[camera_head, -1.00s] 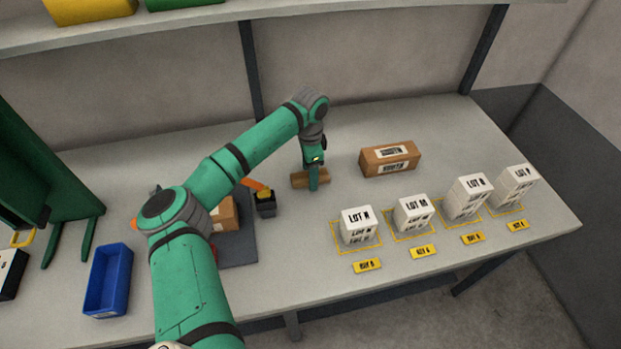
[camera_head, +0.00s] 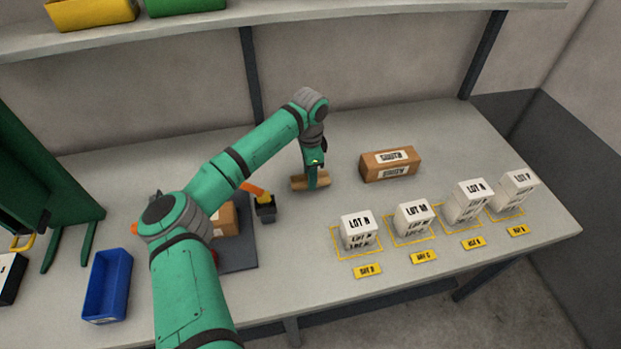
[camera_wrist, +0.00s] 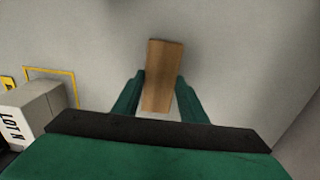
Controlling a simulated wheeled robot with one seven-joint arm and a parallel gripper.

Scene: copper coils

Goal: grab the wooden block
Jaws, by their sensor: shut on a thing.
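The wooden block (camera_head: 298,184) is a small brown bar at the middle of the workbench in the head view. In the wrist view the wooden block (camera_wrist: 162,75) lies lengthwise between the two green fingers. My gripper (camera_head: 311,182) is over the block with its fingers around the block's middle. In the wrist view my gripper (camera_wrist: 158,100) is shut on the block, one finger against each long side. Whether the block is clear of the bench top I cannot tell for sure.
A brown carton labelled SOUTH (camera_head: 390,165) stands right of the block. Several white LOT boxes (camera_head: 359,230) stand on yellow-outlined bays at the right front. A small dark holder (camera_head: 265,210) is left of the block. A blue bin (camera_head: 107,285) sits at the left.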

